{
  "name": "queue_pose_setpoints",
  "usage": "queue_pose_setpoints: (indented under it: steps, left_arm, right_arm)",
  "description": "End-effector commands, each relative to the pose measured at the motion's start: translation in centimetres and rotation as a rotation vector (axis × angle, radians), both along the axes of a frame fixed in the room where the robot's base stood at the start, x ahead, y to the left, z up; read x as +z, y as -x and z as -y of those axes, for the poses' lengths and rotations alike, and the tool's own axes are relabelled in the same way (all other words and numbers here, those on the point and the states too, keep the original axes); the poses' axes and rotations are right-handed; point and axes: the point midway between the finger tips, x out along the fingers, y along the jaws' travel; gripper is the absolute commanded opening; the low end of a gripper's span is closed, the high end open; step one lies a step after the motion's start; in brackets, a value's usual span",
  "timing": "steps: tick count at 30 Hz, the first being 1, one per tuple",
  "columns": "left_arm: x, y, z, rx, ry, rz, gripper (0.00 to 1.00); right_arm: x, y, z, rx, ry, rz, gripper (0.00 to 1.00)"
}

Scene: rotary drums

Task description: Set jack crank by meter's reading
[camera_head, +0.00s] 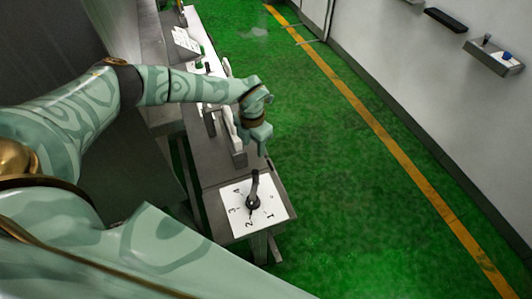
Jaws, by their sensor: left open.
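A black crank (253,190) stands on a white dial plate (278,212) at the near end of a grey bench. Its arm points up the picture, away from the hub. The plate bears the numbers 1, 2, 3 and 4 around the hub; the crank's arm lies to the right of the 4. My left gripper (258,143) is open and empty, above the bench just beyond the crank and apart from it. I cannot make out a meter or its reading. My right gripper is outside the view.
A white upright part (230,118) stands on the bench beside my left gripper. A white sheet with marks (186,42) is at the bench's far end. Green floor with a yellow line (355,100) lies open to the right.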

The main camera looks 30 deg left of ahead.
Motion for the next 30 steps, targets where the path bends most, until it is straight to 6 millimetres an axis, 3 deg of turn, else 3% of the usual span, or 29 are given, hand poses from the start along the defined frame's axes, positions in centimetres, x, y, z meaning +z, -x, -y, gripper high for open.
queue_pose_setpoints:
  steps: [8,14,24,30]
  left_arm:
    - [-2.4,0.1,0.0,0.000,0.001,-0.001,0.46]
    - [-6.2,0.1,0.0,0.001,0.001,-0.001,0.46]
    - [-13.6,0.2,0.0,0.000,0.001,-0.002,0.46]
    - [-16.2,0.1,0.0,0.000,0.002,-0.002,0.46]
  right_arm:
    - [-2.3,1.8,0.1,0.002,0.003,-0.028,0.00]
    - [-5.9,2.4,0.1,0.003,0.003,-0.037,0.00]
    - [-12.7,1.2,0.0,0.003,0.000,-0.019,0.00]
    - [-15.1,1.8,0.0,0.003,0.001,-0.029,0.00]
